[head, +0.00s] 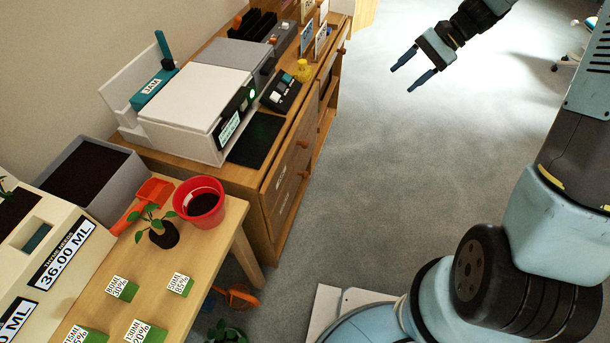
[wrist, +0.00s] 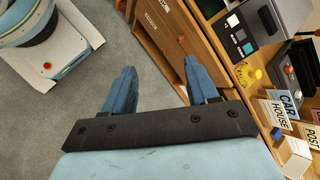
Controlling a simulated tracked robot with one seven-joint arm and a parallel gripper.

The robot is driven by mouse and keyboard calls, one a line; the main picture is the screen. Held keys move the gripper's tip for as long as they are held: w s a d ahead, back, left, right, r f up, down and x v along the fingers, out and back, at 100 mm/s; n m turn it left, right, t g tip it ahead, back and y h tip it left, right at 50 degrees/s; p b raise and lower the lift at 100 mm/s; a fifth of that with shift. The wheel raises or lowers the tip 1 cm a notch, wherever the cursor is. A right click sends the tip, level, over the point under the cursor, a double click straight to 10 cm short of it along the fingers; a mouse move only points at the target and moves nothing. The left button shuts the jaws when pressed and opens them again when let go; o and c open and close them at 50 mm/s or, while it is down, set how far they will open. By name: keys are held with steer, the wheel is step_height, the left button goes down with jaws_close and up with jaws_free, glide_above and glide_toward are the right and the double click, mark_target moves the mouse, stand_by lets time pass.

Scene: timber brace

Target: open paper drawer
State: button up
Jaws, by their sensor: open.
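A wooden cabinet (head: 250,178) stands along the wall in the head view, with drawer fronts facing the open floor. Its near drawer front (head: 283,184) has a small label too blurred to read, and orange-brown round knobs (head: 304,144) show on the fronts. The drawers look shut; I cannot tell which one holds paper. My gripper (head: 401,80) is open and empty, out over the floor to the right of the cabinet. In the wrist view, my gripper (wrist: 159,66) has its two blue fingers apart, with a drawer knob (wrist: 181,38) beyond them, not touched.
A white printer (head: 190,110), a dark keypad device (head: 282,92) and a yellow object (head: 303,70) stand on the cabinet top. A lower table with a red pot (head: 199,201) and a seedling (head: 152,223) is at the near left.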

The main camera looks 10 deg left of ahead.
steer(key=w+a+f+m+g+y, duration=0.1)
steer(key=w+a+f+m+y, duration=0.1)
steer(key=f, duration=0.5)
steer(key=w+a+f+m+y, duration=0.1)
steer(key=w+a+f+y, duration=0.15)
steer(key=f, duration=0.45)
steer(key=m+t+y, duration=0.6)
steer(key=m, duration=0.7)
glide_toward(306, 175)
steer(key=shift+m, duration=0.3)
steer(key=a, duration=0.3)
steer(key=w+a+f, duration=0.1)
steer(key=a, duration=0.6)
steer(key=shift+w+a+f, duration=0.15)
steer(key=shift+w+a, duration=0.05)
steer(key=shift+w, duration=0.2)
steer(key=shift+c, duration=0.3)
jaws_close()
